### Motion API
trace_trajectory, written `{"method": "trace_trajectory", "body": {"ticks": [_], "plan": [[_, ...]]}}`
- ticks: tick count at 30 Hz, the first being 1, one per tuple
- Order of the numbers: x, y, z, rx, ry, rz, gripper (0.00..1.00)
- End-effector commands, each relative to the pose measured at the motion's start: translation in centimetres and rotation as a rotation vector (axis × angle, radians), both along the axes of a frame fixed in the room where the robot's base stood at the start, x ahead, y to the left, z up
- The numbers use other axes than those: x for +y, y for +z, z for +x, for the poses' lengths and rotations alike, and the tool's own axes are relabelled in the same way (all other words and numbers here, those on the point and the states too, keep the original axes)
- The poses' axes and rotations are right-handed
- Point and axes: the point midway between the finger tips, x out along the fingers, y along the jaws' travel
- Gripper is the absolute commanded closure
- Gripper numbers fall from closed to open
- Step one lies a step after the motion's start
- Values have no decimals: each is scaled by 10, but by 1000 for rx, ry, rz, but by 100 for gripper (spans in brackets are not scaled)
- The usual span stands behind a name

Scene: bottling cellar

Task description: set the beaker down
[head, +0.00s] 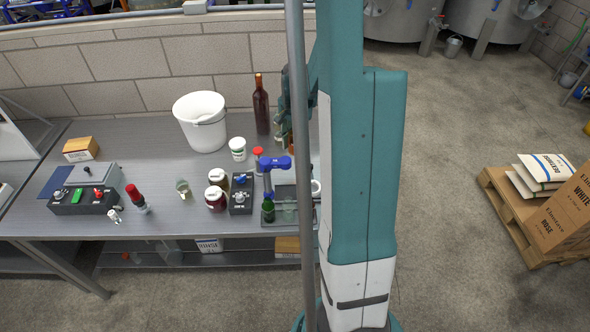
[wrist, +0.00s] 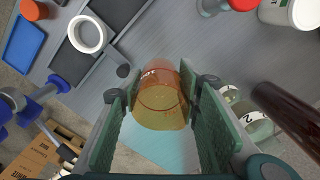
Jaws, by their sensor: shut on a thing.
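The beaker (wrist: 160,98) is a clear amber vessel with red markings. In the wrist view it sits between the two green finger pads of my gripper (wrist: 163,105), which is shut on it. Whether its base touches the bench cannot be told. A pale blue patch (wrist: 155,145) shows on the grey bench (wrist: 185,40) just below the beaker in the picture. In the head view my gripper (head: 285,115) is mostly hidden behind a grey pole and my teal arm, by the brown bottle. A bit of amber shows there, too small to be sure of.
The brown bottle (wrist: 285,110) and glass jars (wrist: 250,122) stand close on the right in the wrist view. A white bucket (head: 201,125) stands at the back. Bare bench lies above the beaker in the wrist view.

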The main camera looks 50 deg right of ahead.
Motion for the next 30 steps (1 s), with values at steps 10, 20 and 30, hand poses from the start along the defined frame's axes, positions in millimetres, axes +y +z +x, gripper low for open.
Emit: {"method": "trace_trajectory", "body": {"ticks": [10,20,30], "plan": [[0,-6,0,0,0,0,78],[0,-44,1,0,0,0,78],[0,-63,0,0,0,0,78]]}}
